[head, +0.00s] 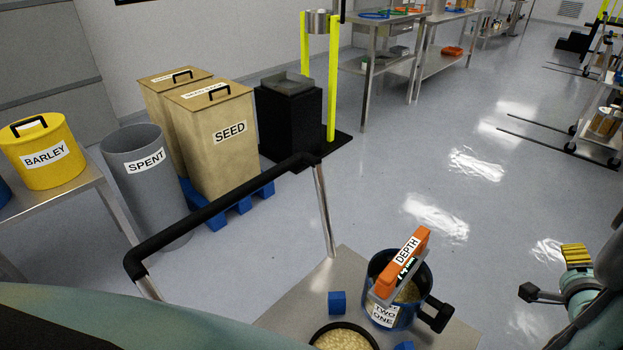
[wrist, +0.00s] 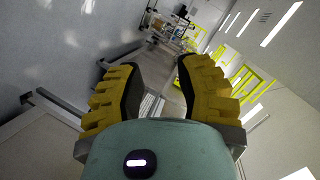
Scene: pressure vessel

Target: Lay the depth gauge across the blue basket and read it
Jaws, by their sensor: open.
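The orange depth gauge (head: 405,262), labelled DEPTH, lies across the top of the blue basket (head: 408,318). A small display shows on its side, too small to read. A grey plate or bar at its near end sits over the basket's rim. The basket has a dark rim, a black handle at its right and pale grain inside; its white label reads TWO ONE. My gripper (head: 557,274) is to the right of the basket, apart from it. In the wrist view my gripper (wrist: 155,78) has its two yellow-padded fingers spread, with nothing between them.
The basket stands on a grey metal top (head: 290,318) with a blue cube (head: 337,302) and a round container of grain (head: 343,338). A black rail (head: 220,215) runs beyond. SEED bins (head: 215,140) and a SPENT bin (head: 145,180) stand at left. Floor at centre right is clear.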

